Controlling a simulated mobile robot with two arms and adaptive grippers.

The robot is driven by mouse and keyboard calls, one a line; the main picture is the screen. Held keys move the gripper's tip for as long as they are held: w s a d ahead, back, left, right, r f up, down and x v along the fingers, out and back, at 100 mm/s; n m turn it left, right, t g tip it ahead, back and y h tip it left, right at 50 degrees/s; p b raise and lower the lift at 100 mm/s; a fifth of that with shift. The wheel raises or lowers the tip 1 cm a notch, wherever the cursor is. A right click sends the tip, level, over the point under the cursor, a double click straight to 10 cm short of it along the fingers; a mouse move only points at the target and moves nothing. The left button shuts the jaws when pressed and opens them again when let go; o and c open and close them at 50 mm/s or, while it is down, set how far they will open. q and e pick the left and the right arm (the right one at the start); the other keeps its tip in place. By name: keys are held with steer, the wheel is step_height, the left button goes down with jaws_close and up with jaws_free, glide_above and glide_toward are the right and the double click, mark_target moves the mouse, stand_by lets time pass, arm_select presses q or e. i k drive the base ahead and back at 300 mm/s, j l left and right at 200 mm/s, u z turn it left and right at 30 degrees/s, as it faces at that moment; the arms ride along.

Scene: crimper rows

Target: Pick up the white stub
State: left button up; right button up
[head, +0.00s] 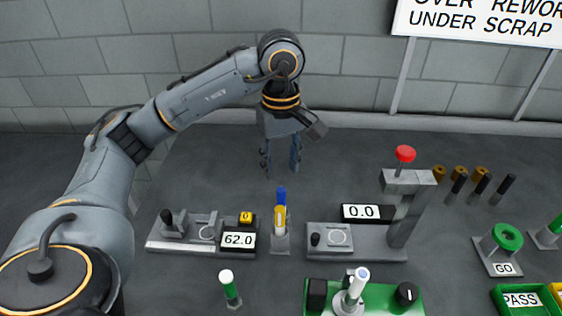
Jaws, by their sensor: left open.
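My left gripper (281,170) hangs fingers down near the top middle, behind the row of devices. Its two fingers are apart with nothing between them. A short white-topped piece with a green lower part (228,284) stands upright at the front left. A white cylinder with a bluish top (357,284) stands on a green device (383,297) at the front centre. I cannot tell for sure which of these two is the white stub. Both are well in front of the gripper and apart from it. My right gripper is not in view.
A blue and yellow upright piece (280,215) stands below the gripper. A gauge reading 62.0 (239,240) is left of it. A press with a red knob (404,154) stands right. Several dark cylinders (458,187) and a GO ring gauge (505,238) are farther right.

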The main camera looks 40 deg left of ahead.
mark_target(349, 303)
steer(key=k+l, duration=1.2)
steer(key=k, duration=0.1)
